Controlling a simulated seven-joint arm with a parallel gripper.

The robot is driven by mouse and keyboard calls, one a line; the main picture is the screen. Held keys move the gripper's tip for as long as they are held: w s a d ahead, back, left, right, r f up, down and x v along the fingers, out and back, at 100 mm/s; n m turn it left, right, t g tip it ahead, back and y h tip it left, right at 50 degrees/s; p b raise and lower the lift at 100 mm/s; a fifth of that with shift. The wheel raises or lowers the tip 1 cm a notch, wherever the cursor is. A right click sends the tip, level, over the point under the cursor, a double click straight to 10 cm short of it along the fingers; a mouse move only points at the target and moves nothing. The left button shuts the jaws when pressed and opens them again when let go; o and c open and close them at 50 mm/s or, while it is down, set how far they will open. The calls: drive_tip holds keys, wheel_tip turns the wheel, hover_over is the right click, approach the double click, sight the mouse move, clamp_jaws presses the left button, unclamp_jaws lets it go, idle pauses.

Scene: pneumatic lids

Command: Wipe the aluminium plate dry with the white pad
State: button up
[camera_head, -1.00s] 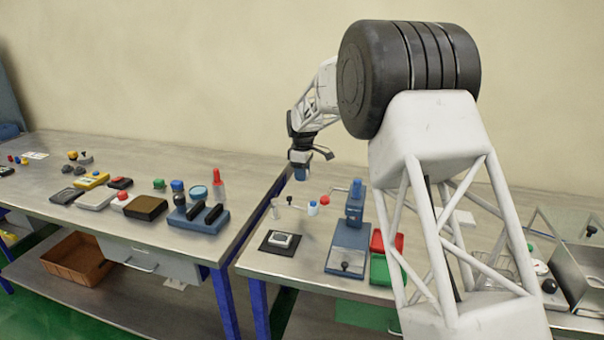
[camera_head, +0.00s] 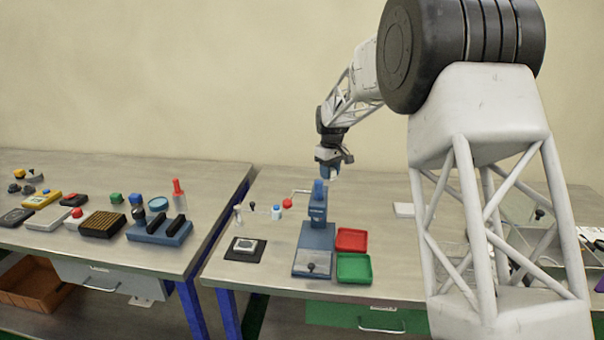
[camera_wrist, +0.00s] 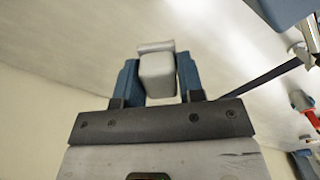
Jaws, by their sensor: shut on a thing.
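My gripper (camera_head: 328,170) is above the right bench, behind and slightly right of the top of the blue press. In the wrist view, its blue fingers (camera_wrist: 160,82) are shut on a pale grey-white block (camera_wrist: 157,76), which looks like the white pad. The held pad is barely visible in the head view. A small silvery plate-like piece (camera_head: 244,245) lies on a black mat at the bench's front left; I cannot tell for certain that it is the aluminium plate. The gripper is well apart from it.
The blue press (camera_head: 316,240) stands right of the mat. Red (camera_head: 351,240) and green (camera_head: 354,267) trays are beside it. A thin rod with small coloured parts (camera_head: 276,212) stands behind the mat. A flat white piece (camera_head: 403,210) lies farther right. The left bench (camera_head: 215,205) is crowded.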

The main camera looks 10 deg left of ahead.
drive_tip(key=s+d+r+m, duration=0.1)
drive_tip(key=d+m, duration=0.2)
drive_tip(key=d, duration=0.4)
drive_tip(key=s+d+r+m, duration=0.2)
drive_tip(key=d, duration=0.4)
drive_tip(key=s+a+r+n, duration=0.1)
drive_tip(key=s+a+n, duration=0.25)
drive_tip(key=a, duration=0.85)
drive_tip(key=s+a+r+n, duration=0.2)
drive_tip(key=s+a+n, duration=0.15)
drive_tip(key=a, duration=0.75)
drive_tip(key=s+a+f+n, duration=0.3)
drive_tip(key=s+a+f, duration=0.1)
drive_tip(key=s+a, duration=0.3)
drive_tip(key=s+a+f+n, duration=0.3)
drive_tip(key=s+a+f, duration=0.2)
drive_tip(key=s+a, duration=0.2)
drive_tip(key=shift+s+n, duration=0.2)
drive_tip(key=shift+n, duration=0.1)
drive_tip(key=shift+a, duration=0.1)
